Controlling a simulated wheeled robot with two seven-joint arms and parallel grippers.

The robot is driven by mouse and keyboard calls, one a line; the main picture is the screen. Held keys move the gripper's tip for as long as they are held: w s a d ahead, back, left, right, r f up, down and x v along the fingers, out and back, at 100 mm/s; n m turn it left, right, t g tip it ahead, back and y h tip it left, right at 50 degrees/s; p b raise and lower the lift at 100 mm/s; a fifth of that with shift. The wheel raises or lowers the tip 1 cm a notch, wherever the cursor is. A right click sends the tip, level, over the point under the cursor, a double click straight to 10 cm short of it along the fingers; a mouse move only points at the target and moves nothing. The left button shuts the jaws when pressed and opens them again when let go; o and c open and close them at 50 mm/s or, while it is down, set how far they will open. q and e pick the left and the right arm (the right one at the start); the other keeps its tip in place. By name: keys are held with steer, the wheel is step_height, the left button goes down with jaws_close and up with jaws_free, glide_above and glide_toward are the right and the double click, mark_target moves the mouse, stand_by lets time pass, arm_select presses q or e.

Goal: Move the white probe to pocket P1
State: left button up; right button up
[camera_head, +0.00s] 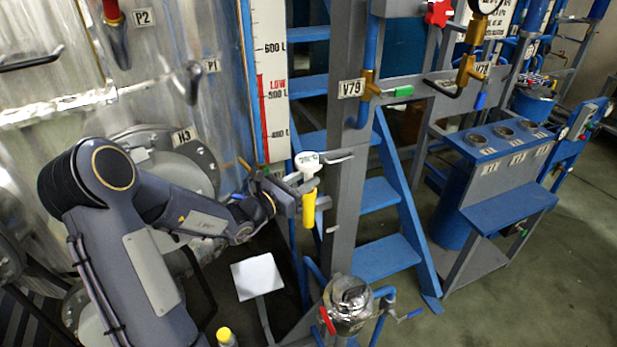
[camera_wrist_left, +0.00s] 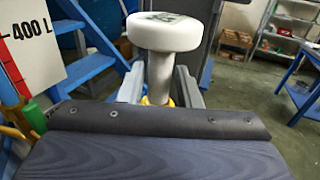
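The white probe (camera_head: 308,163) has a round white head with dark marking on its face and a yellow lower part. It is upright beside the grey column. My left gripper (camera_head: 296,199) is around it just below the head. In the left wrist view the probe's head (camera_wrist_left: 164,32) stands above the fingers, and its stem (camera_wrist_left: 160,76) fills the gap between them. Pocket P1 (camera_head: 193,82) is a grey fitting on the metal tank, beside the P1 label (camera_head: 211,66), up and left of the gripper. My right gripper is not in view.
Pocket P2 (camera_head: 119,45) holds a red-topped piece at upper left. The grey column (camera_head: 347,215) with hooks and blue stairs (camera_head: 385,257) are close right. A steel vessel (camera_head: 349,300) is below.

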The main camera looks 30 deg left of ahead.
mark_target(299, 166)
arm_select(q)
jaws_close()
steer(key=shift+r, duration=0.2)
steer(key=shift+r+p, duration=1.8)
steer(key=shift+r, duration=0.55)
steer(key=shift+r+p, duration=1.75)
steer(key=shift+r, duration=0.75)
steer(key=shift+s, duration=0.1)
steer(key=s+a+r+p, duration=0.2)
steer(key=s+r, duration=0.1)
steer(key=s, duration=0.2)
steer(key=shift+s+p, duration=0.3)
steer(key=shift+p, duration=0.1)
